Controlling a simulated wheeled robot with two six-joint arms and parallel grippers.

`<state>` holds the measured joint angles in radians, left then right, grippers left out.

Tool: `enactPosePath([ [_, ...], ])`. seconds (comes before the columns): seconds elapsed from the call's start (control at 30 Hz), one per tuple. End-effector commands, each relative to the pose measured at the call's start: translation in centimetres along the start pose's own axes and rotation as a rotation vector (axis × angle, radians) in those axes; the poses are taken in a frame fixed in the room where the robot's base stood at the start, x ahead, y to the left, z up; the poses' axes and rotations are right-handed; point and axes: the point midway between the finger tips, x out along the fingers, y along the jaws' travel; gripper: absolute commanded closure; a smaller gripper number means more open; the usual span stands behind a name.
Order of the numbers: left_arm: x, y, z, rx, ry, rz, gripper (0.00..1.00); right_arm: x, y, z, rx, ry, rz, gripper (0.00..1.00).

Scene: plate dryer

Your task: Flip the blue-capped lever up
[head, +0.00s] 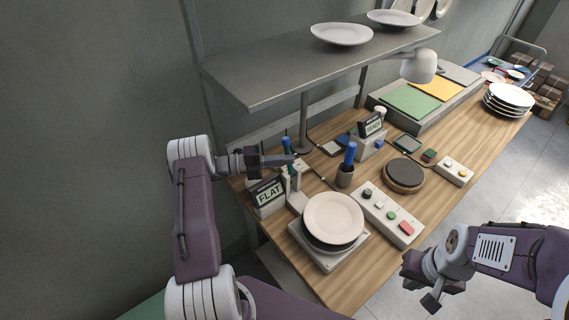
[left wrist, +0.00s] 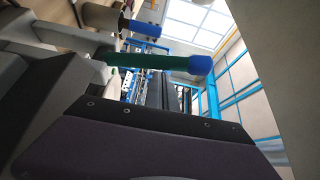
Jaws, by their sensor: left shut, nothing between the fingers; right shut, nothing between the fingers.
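The blue-capped lever (head: 286,141) has a green shaft and stands roughly upright at the back of the plate station (head: 326,263). In the left wrist view the lever's blue cap (left wrist: 201,65) and green shaft (left wrist: 150,60) cross the upper middle. My left gripper (head: 290,160) is shut and empty, right at the shaft below the cap; I cannot tell whether it touches. It hides part of the shaft. My right gripper (head: 431,302) is shut and empty at the lower right, off the table. A pale plate (head: 333,218) lies on the station.
A sign reading FLAT (head: 269,193) stands left of the station. A blue-handled tool (head: 349,155) stands in a cup behind it. A button box (head: 392,215) lies to the right. A shelf (head: 300,70) with plates overhangs the back of the table.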

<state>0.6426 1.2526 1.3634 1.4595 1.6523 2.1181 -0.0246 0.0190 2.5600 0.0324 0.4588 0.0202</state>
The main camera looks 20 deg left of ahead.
Motion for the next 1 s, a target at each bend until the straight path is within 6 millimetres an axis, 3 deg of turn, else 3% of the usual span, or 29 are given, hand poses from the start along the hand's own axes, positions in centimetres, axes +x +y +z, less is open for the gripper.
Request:
enactPosePath([
  [0.83,-0.4,0.0,0.6,0.004,-0.005,0.001,1.00,0.6,0.0,0.1,0.000,0.000,0.000,1.00],
  [1.0,-0.1,-0.8,0.1,0.003,-0.002,0.001,1.00,-0.7,0.0,-0.1,0.000,0.000,0.000,1.00],
])
